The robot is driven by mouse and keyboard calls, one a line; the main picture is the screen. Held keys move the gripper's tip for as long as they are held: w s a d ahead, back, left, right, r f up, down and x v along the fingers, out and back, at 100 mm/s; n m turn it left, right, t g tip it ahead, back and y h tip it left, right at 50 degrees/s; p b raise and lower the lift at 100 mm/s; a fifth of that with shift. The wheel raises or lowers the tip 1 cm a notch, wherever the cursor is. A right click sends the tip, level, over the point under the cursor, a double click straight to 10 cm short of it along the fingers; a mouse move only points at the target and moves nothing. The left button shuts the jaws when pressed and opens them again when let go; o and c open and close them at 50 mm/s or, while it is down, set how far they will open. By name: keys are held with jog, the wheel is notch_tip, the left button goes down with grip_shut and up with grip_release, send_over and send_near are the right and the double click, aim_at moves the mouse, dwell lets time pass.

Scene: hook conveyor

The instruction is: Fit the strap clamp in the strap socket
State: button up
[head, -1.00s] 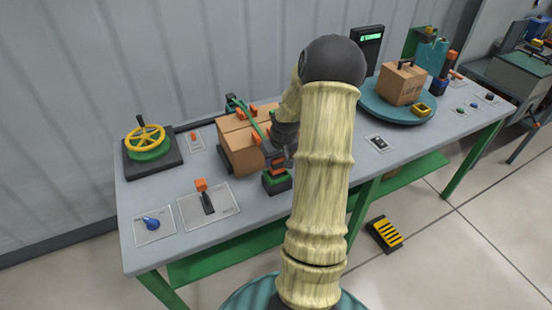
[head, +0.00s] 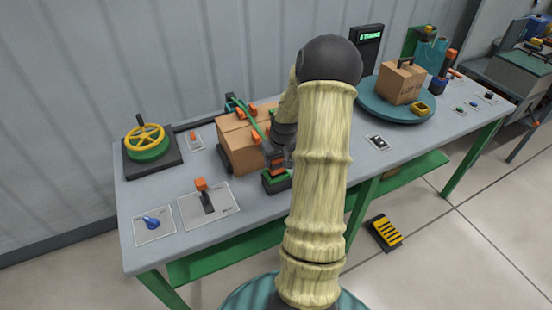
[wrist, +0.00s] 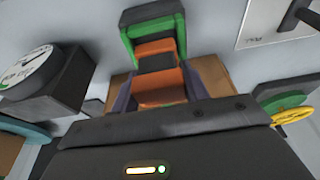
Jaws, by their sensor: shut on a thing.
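The orange and dark strap clamp (head: 277,168) is at the near end of a green strap (head: 250,118) that runs over a cardboard box. My gripper (wrist: 160,92) is shut on the clamp, with a grey finger on each side of it. The strap socket (head: 277,183) is a small dark block with green edges in front of the box. In the wrist view, the socket's green frame (wrist: 154,22) surrounds the clamp's far end (wrist: 155,46). The clamp appears lined up and at least partly in the socket; its seating depth cannot be told.
The strapped box (head: 240,145) stands close behind the socket. A lever plate (head: 225,203) and a blue knob (head: 152,222) lie to the left, and a yellow handwheel (head: 146,138) farther back. A turntable (head: 372,105) with another box is at right.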

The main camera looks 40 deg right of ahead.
jog(key=shift+f+b, duration=0.75)
jog(key=shift+f, duration=0.35)
dwell(0.6)
jog(key=o, duration=1.1)
jog(key=shift+o, duration=0.2)
jog(key=b+v, duration=0.1)
jog(key=v, duration=1.6)
jog(key=shift+r, duration=0.2)
jog(key=shift+a, duration=0.15)
